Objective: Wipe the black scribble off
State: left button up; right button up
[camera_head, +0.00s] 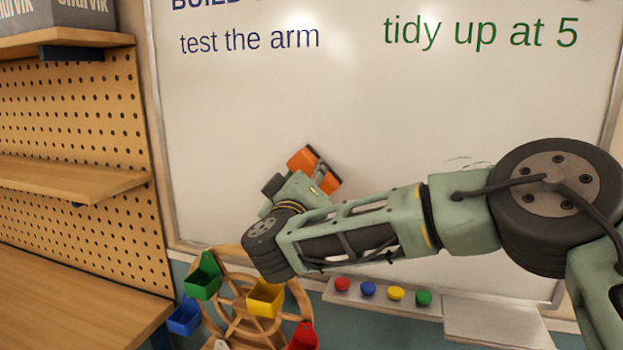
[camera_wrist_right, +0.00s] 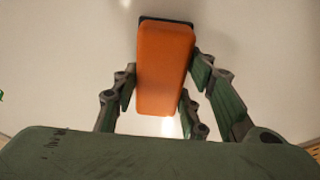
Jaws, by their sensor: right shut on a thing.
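My right gripper (camera_head: 318,182) is shut on an orange eraser (camera_head: 305,160) with a dark pad. The wrist view also shows the eraser (camera_wrist_right: 165,68) between the fingers, with its dark pad edge toward the whiteboard (camera_head: 300,95). The eraser is at or very near the board; I cannot tell for certain that it touches. Thin faint dark marks (camera_head: 460,160) of the black scribble show just above my right forearm, right of the eraser. The arm may hide more of the scribble. My left gripper is out of view.
Blue text (camera_head: 250,40) and green text (camera_head: 480,32) stand higher on the board. A tray (camera_head: 385,300) with several coloured magnets runs along its lower edge. A wooden wheel (camera_head: 235,318) with coloured buckets stands below left. Pegboard shelves (camera_head: 70,180) are at the left.

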jog(key=shift+a+r+b+v, duration=0.15)
jog(key=shift+b+v, duration=0.3)
jog(key=shift+v, duration=0.85)
jog(key=shift+a+r+b+v, duration=0.15)
jog(key=shift+b+v, duration=0.3)
jog(key=shift+v, duration=0.85)
jog(key=shift+b+v, duration=0.45)
jog(key=shift+v, duration=1.05)
